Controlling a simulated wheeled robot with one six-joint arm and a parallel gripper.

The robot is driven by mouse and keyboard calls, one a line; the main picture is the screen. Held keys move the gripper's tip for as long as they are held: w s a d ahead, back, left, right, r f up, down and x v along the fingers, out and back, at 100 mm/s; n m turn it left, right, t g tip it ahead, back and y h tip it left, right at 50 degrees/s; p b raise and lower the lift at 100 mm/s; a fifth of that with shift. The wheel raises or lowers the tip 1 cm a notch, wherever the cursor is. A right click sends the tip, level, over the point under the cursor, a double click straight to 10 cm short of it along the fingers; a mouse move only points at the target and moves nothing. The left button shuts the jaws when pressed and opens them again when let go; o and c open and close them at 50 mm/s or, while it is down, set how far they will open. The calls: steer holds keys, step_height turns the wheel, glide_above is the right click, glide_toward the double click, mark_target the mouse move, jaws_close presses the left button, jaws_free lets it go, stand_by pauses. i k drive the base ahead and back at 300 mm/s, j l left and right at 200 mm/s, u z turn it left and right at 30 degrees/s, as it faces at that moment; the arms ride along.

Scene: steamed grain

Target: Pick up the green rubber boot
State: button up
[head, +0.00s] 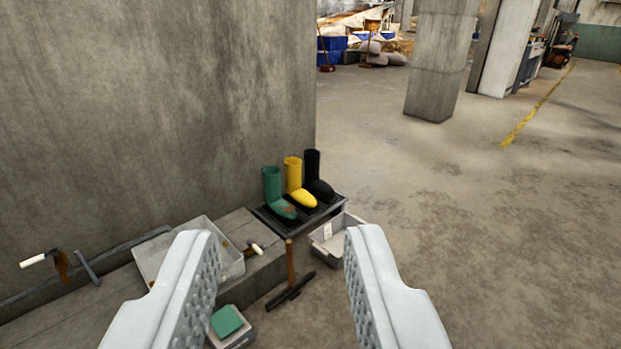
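The green rubber boot (274,189) stands upright at the left end of a row of three boots. The row is on a dark tray (263,217) on a low concrete ledge by the wall. A yellow boot (296,180) stands right beside it, and a black boot (314,174) is at the right end. My gripper (280,250) is open, with its two grey padded fingers wide apart in the foreground. Nothing is between the fingertips, and the boots are well beyond them.
A grey bin (327,246) stands right of the ledge, and a long-handled tool (290,262) leans in front. A shallow tray (166,262) and a hammer (254,247) lie on the ledge (268,268). A concrete wall (160,110) rises behind. Open floor (480,220) extends right; a pillar (437,60) stands farther back.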

mark_target(279, 208)
steer(key=i+l+u, duration=0.3)
steer(key=i+l, duration=0.65)
steer(key=i, duration=0.55)
steer(key=i+l+u, duration=0.3)
steer(key=i+l, duration=0.95)
steer(key=i, duration=0.1)
